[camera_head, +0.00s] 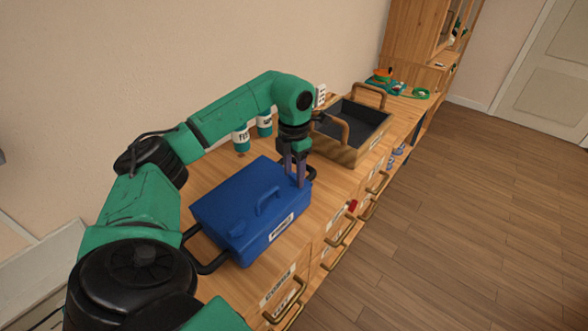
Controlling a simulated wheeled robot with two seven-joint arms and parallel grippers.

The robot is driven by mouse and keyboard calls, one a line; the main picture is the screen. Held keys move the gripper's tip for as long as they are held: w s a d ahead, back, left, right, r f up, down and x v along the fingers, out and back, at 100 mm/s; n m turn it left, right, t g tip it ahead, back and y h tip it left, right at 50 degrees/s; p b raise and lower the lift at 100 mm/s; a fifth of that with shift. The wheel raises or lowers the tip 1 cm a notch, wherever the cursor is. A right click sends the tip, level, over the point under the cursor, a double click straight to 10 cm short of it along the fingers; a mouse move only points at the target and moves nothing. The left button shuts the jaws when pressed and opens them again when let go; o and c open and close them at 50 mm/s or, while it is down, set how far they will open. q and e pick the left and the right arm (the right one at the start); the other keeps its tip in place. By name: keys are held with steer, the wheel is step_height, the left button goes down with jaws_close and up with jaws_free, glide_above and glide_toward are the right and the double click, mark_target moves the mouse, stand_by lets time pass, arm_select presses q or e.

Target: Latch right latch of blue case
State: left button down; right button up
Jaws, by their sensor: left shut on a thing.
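The blue case (245,208) lies closed on the wooden cabinet top, with a blue handle on its lid and a white label on its front side. My left gripper (297,183) points down at the right end of the case. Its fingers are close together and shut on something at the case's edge. They hide the spot where a right latch would be, so I cannot make out the latch or its position. My right gripper is not in view.
A wooden tray (338,153) with a dark inside and raised handles stands behind the case to the right. Two green bottles (242,139) stand by the wall under my left arm. Drawers with bar handles (342,232) line the cabinet front. The floor at right is clear.

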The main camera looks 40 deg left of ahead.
arm_select(q)
steer(key=m+p, duration=0.1)
steer(key=m, duration=0.2)
steer(key=shift+r+m, duration=0.15)
steer(key=shift+m, duration=0.15)
steer(key=m+p, duration=0.1)
steer(key=m, duration=0.2)
steer(key=shift+m, duration=0.3)
steer(key=m, duration=0.3)
steer(key=shift+m, duration=0.4)
steer(key=shift+m+p, duration=0.3)
steer(key=shift+m, duration=1.6)
steer(key=shift+c, duration=1.4)
jaws_free()
